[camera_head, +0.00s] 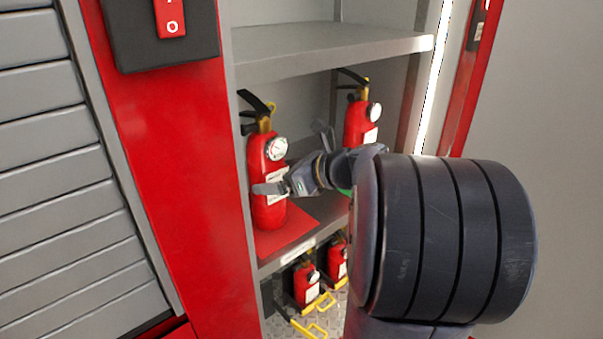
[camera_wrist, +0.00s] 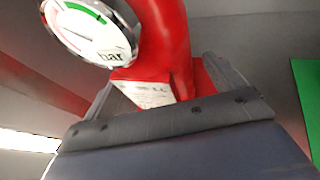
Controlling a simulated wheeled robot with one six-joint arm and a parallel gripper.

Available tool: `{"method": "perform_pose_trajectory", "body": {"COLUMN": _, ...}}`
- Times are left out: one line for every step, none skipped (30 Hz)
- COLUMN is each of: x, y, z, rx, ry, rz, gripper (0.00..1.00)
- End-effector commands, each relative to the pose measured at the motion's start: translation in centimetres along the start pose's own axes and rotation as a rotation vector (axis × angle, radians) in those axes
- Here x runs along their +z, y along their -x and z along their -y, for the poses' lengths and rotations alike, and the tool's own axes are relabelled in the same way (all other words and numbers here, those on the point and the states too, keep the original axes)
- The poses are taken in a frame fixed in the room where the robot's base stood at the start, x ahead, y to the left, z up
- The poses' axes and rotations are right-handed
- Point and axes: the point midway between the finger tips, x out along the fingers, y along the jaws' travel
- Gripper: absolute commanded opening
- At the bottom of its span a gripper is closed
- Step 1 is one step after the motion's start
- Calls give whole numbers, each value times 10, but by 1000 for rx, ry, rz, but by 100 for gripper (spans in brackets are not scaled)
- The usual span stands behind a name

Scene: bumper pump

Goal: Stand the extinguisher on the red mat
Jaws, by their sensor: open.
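A red extinguisher (camera_head: 264,160) with a black handle and white gauge stands upright on the red mat (camera_head: 297,232), on the left of the middle shelf. Its base appears to rest on the mat. My gripper (camera_head: 277,185) is open at its body, with one finger across the front at label height. In the wrist view the extinguisher's red body (camera_wrist: 165,40) and gauge (camera_wrist: 88,30) rise between the open fingers (camera_wrist: 168,92). Whether either finger touches it cannot be told.
A second extinguisher (camera_head: 357,122) stands farther right on the same shelf. A green patch (camera_wrist: 308,95) lies at the right in the wrist view. An upper shelf (camera_head: 330,50) runs overhead. A red cabinet post (camera_head: 185,150) borders the left. Smaller extinguishers (camera_head: 306,284) sit below.

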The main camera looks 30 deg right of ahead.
Motion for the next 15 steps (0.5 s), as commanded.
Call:
{"method": "perform_pose_trajectory", "body": {"x": -1, "y": 9, "z": 2, "rx": -7, "ry": 1, "rz": 2, "gripper": 90}}
{"method": "perform_pose_trajectory", "body": {"x": -1, "y": 14, "z": 1, "rx": -6, "ry": 2, "rz": 2, "gripper": 90}}
{"method": "perform_pose_trajectory", "body": {"x": -1, "y": 22, "z": 1, "rx": -8, "ry": 2, "rz": 1, "gripper": 90}}
{"method": "perform_pose_trajectory", "body": {"x": -2, "y": 28, "z": 1, "rx": -8, "ry": 1, "rz": 1, "gripper": 90}}
{"method": "perform_pose_trajectory", "body": {"x": -2, "y": 35, "z": 2, "rx": -9, "ry": 1, "rz": 1, "gripper": 90}}
{"method": "perform_pose_trajectory", "body": {"x": -1, "y": 43, "z": 2, "rx": -9, "ry": 1, "rz": 2, "gripper": 90}}
{"method": "perform_pose_trajectory", "body": {"x": -2, "y": 50, "z": 1, "rx": -9, "ry": 1, "rz": 1, "gripper": 90}}
{"method": "perform_pose_trajectory", "body": {"x": -2, "y": 56, "z": 1, "rx": -9, "ry": 1, "rz": 0, "gripper": 90}}
{"method": "perform_pose_trajectory", "body": {"x": -2, "y": 63, "z": 1, "rx": -8, "ry": 1, "rz": 0, "gripper": 90}}
{"method": "perform_pose_trajectory", "body": {"x": -2, "y": 69, "z": 1, "rx": -8, "ry": 1, "rz": 1, "gripper": 90}}
{"method": "perform_pose_trajectory", "body": {"x": -2, "y": 74, "z": 1, "rx": -8, "ry": 0, "rz": 1, "gripper": 90}}
{"method": "perform_pose_trajectory", "body": {"x": -2, "y": 81, "z": 1, "rx": -8, "ry": 0, "rz": 0, "gripper": 90}}
{"method": "perform_pose_trajectory", "body": {"x": -1, "y": 85, "z": 1, "rx": -7, "ry": 0, "rz": 0, "gripper": 90}}
{"method": "perform_pose_trajectory", "body": {"x": -1, "y": 89, "z": 1, "rx": -7, "ry": 0, "rz": 0, "gripper": 90}}
{"method": "perform_pose_trajectory", "body": {"x": -1, "y": 94, "z": 1, "rx": -6, "ry": 0, "rz": 0, "gripper": 90}}
